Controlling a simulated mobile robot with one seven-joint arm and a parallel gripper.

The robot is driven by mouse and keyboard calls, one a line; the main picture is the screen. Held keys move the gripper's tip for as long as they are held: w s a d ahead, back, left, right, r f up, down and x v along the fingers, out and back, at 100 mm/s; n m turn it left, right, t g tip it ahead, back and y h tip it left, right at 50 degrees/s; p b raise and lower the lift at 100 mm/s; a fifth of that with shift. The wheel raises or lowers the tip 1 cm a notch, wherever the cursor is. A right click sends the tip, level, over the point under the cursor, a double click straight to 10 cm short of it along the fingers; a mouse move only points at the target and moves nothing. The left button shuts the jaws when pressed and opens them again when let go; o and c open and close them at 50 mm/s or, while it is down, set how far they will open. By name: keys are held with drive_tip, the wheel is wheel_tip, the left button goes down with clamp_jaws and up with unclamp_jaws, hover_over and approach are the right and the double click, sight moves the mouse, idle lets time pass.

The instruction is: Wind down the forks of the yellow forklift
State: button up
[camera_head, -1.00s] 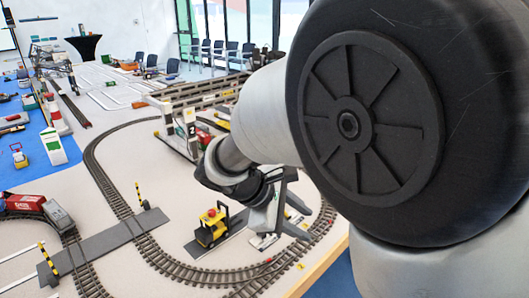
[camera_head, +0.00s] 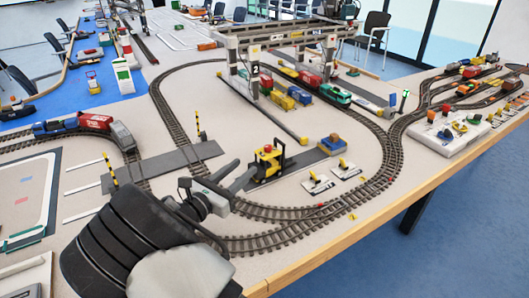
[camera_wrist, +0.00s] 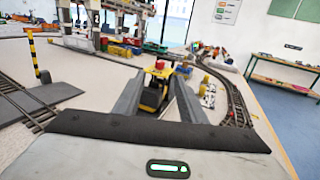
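The yellow forklift (camera_head: 268,165) stands upright on a dark grey strip (camera_head: 302,160) inside the curve of the track. It has a black frame and a red knob (camera_head: 267,149) on top. My gripper (camera_head: 246,172) is low at its left side with the fingers pointing at it. In the wrist view the two fingers of my gripper (camera_wrist: 158,78) are apart, and the forklift (camera_wrist: 153,94) shows between and just beyond them. I cannot tell whether either finger touches it. The forks and their height are not clear in either view.
A blue pallet with a brown load (camera_head: 331,145) lies at the strip's right end. Small white plates (camera_head: 318,182) lie to the right. Rails (camera_head: 270,240) curve in front. A gantry crane (camera_head: 290,40) stands behind. A striped barrier post (camera_head: 198,125) is at the left.

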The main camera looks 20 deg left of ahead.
sight(266, 148)
drive_tip(key=b+x, duration=0.1)
drive_tip(key=x, duration=1.1)
drive_tip(key=shift+b, duration=0.4)
